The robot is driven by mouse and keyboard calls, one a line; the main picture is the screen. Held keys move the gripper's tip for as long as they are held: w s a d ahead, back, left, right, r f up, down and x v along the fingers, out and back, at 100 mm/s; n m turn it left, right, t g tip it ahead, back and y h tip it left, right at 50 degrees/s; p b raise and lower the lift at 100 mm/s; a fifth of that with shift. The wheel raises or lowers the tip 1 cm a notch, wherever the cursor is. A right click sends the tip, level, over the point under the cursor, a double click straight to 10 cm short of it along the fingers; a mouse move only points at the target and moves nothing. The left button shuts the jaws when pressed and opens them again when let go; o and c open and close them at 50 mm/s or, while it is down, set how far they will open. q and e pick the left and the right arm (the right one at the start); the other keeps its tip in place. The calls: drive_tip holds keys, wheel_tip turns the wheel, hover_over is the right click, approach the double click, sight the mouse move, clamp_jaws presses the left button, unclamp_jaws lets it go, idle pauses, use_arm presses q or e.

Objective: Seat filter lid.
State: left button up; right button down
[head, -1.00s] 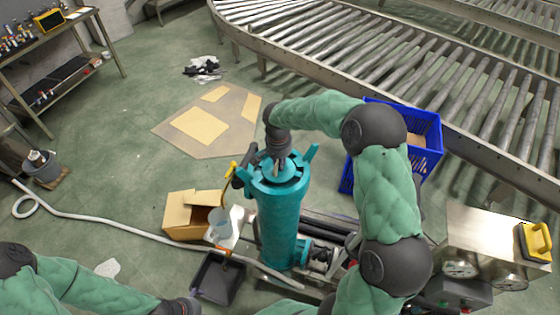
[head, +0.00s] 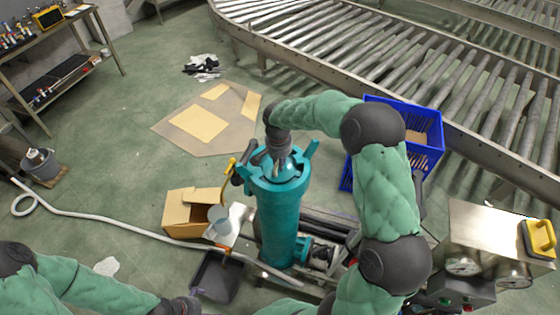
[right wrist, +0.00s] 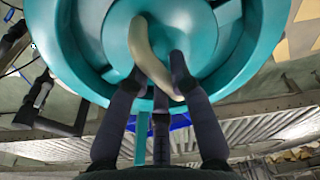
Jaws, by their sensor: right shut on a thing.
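The tall teal filter housing (head: 282,222) stands upright in the middle of the head view. My right arm reaches over it, and my right gripper (head: 279,163) points down at its top. The right wrist view shows the teal round lid (right wrist: 118,40) with a pale curved handle (right wrist: 150,58). My right gripper (right wrist: 158,75) is shut on this handle. In the head view the gripper and wrist hide much of the lid, so I cannot tell how flush it sits.
Lugs and a dark clamp with a yellow handle (head: 231,167) surround the housing's top. A cardboard box (head: 184,218), a black tray (head: 218,276) and a white hose (head: 110,221) lie left. A blue crate (head: 428,122) and roller conveyor (head: 370,62) stand behind right.

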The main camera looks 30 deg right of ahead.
drive_tip(key=c, duration=1)
unclamp_jaws()
drive_tip(key=shift+c, duration=0.2)
wheel_tip(320, 180, up, 12)
drive_tip(key=s+a, duration=0.1)
drive_tip(key=shift+f, duration=0.1)
